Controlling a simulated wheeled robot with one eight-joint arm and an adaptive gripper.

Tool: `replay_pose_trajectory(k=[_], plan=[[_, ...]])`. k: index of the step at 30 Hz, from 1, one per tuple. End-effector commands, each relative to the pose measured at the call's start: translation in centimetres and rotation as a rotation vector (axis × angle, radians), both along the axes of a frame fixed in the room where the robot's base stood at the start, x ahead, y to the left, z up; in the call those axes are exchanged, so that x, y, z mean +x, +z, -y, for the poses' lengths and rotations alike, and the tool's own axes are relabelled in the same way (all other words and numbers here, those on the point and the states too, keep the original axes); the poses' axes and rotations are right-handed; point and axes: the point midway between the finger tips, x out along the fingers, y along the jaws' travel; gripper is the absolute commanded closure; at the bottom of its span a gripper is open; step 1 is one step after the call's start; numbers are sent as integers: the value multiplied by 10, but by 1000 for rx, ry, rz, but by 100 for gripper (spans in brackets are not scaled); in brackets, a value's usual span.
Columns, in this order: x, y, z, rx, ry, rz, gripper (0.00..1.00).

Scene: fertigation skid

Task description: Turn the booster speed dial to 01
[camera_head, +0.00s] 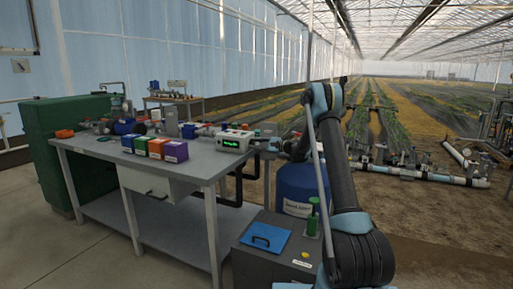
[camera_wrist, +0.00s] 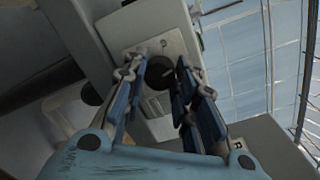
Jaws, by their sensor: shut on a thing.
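A dark round dial (camera_wrist: 158,76) sits on a light grey plate (camera_wrist: 153,45) in the wrist view. The fingers of my gripper (camera_wrist: 160,82) stand on either side of it, shut on the dial, and cover part of its sides. A small pale mark shows on the dial; no numbers can be read around it. In the head view my gripper (camera_head: 275,145) is at the right end of the workbench, beside a pale box with a lit green display (camera_head: 234,143). The display's characters are too small to read. The dial cannot be made out in the head view.
The grey workbench (camera_head: 90,147) carries several coloured boxes (camera_head: 155,148) left of the display box. A blue drum (camera_head: 296,185) and a grey cabinet with a blue clipboard (camera_head: 265,238) stand below and right of the bench.

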Motion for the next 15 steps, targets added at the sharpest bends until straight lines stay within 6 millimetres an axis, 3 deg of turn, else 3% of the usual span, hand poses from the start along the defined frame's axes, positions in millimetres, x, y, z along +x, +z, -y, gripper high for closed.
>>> replay_pose_trajectory(k=[15], plan=[[-4,-2,-3,-165,9,450,98]])
